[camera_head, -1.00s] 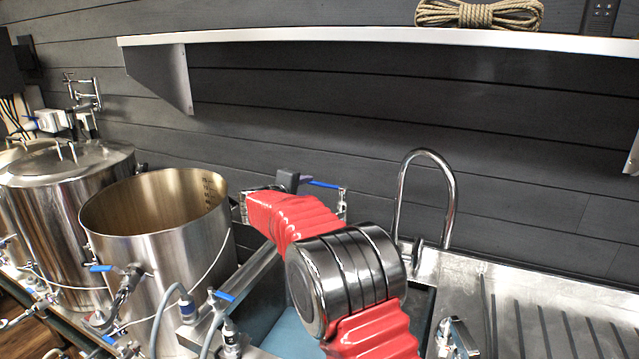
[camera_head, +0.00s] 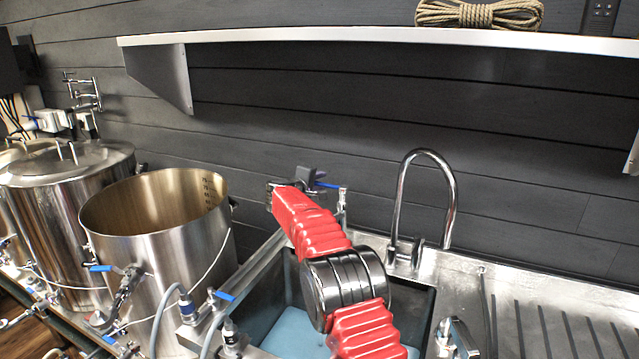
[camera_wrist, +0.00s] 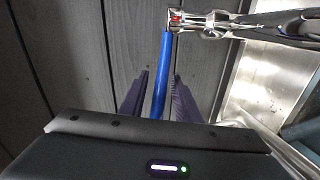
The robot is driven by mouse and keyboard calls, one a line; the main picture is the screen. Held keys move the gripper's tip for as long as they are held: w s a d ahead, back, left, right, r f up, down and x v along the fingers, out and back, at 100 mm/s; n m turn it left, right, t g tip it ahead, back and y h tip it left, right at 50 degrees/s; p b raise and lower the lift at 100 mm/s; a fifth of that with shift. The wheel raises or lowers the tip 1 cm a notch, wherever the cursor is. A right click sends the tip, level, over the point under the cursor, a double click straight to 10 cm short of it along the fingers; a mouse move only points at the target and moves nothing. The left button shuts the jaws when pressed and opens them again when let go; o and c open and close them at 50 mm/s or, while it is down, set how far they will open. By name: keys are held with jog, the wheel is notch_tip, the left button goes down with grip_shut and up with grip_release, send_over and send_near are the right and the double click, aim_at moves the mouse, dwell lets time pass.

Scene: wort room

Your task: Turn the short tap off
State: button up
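The short tap (camera_head: 342,205) stands behind the sink, left of the tall arched faucet, partly hidden by my arm in the head view. Its blue lever (camera_head: 329,186) points left toward my gripper (camera_head: 313,180). In the wrist view the blue lever (camera_wrist: 160,80) runs from the metal tap body (camera_wrist: 205,22) at the top down between the two dark fingers of my gripper (camera_wrist: 159,84). The fingers are apart, one on each side of the lever, with a visible gap on both sides.
The tall arched faucet (camera_head: 451,200) stands to the right. The sink basin (camera_head: 270,310) lies below my arm. A big open steel pot (camera_head: 150,255) and hoses with blue-handled valves (camera_head: 224,296) are at left. A shelf (camera_head: 380,37) with coiled rope (camera_head: 480,14) hangs above.

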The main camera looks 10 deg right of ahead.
jog(key=shift+w+d+f, duration=0.1)
jog(key=shift+w+d, duration=0.1)
jog(key=shift+w, duration=0.1)
jog(key=shift+c, duration=0.4)
grip_shut()
jog(key=shift+f, duration=0.1)
